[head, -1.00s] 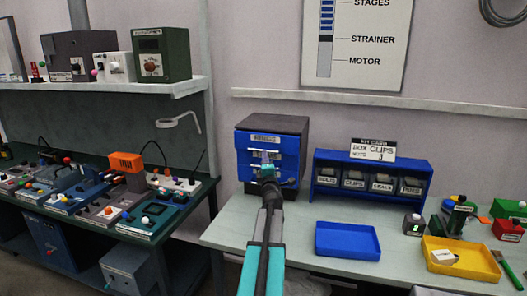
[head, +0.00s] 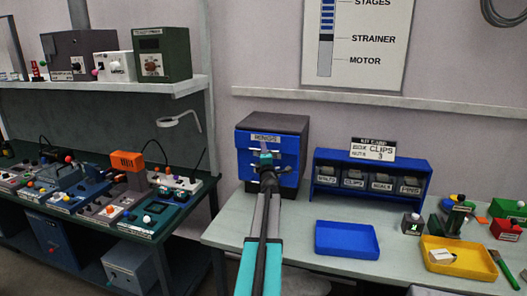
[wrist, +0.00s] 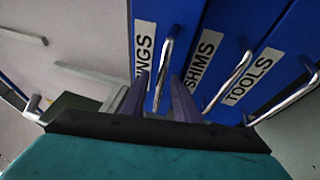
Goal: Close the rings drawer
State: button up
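The rings drawer (wrist: 148,22) is the top one in a dark cabinet with blue fronts. Its label is partly hidden behind my gripper in the wrist view. It also shows in the head view (head: 250,138). How far it stands out from the cabinet is hard to tell. Its metal handle (wrist: 166,60) appears between my fingers in the wrist view. My gripper (wrist: 161,82) is open, with its two fingers apart, close before the drawer front; contact cannot be told.
The shims drawer (wrist: 210,50) and tools drawer (wrist: 262,65) have similar handles beside my right finger. On the bench, a blue bin rack (head: 318,170), a blue tray (head: 346,252) and a yellow tray (head: 432,267) stand to the right. A cluttered bench is at left.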

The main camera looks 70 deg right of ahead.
jog(key=shift+c, duration=0.4)
grip_shut()
jog(key=shift+d, duration=0.2)
jog(key=shift+w+d, duration=0.1)
jog(key=shift+d, duration=1.1)
jog(key=shift+r, duration=0.15)
jog(key=shift+d, duration=0.1)
jog(key=shift+o, duration=0.4)
grip_release()
jog(key=shift+b, duration=0.3)
